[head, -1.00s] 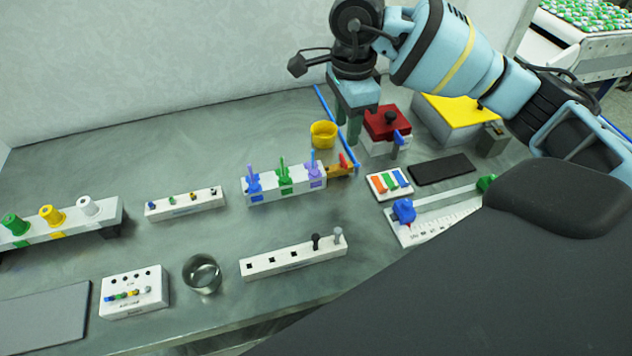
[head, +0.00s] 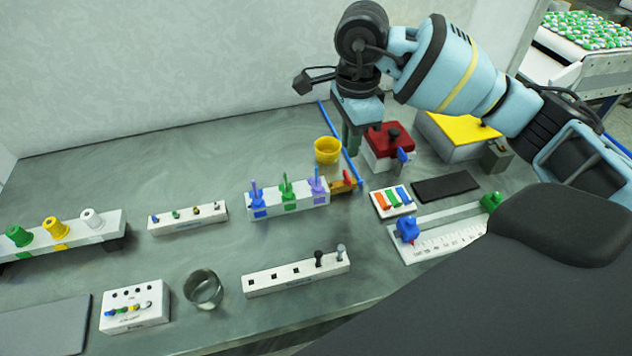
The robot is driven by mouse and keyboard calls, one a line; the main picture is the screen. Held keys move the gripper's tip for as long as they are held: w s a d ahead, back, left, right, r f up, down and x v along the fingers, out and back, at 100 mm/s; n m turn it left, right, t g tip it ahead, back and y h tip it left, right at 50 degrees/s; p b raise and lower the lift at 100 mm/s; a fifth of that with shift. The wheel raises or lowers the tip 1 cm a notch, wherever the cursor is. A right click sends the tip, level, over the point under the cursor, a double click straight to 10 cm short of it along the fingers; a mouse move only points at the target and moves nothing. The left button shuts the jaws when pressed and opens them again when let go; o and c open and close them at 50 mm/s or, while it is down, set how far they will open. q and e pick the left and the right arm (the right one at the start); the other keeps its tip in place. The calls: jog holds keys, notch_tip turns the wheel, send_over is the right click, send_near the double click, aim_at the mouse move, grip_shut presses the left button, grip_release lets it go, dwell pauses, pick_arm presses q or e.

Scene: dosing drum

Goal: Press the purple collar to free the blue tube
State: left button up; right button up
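A white block (head: 288,207) in the middle of the bench carries blue, green and purple fittings with upright stems. The purple fitting (head: 317,185) is at its right end, beside a small orange-brown part (head: 343,183); which detail is the collar is too small to tell. A thin blue tube (head: 340,143) runs from the bench's back edge down to near that orange-brown part. My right gripper (head: 353,149) points down above the bench, just behind and right of the purple fitting and apart from it. Its fingers look together and empty. My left gripper is out of view.
A yellow cup (head: 327,151) stands just left of my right gripper, and a red-topped box (head: 389,140) stands right of it. A tray of coloured strips (head: 393,202) and a slider scale (head: 440,238) lie to the right. Bench in front of the white block is partly clear.

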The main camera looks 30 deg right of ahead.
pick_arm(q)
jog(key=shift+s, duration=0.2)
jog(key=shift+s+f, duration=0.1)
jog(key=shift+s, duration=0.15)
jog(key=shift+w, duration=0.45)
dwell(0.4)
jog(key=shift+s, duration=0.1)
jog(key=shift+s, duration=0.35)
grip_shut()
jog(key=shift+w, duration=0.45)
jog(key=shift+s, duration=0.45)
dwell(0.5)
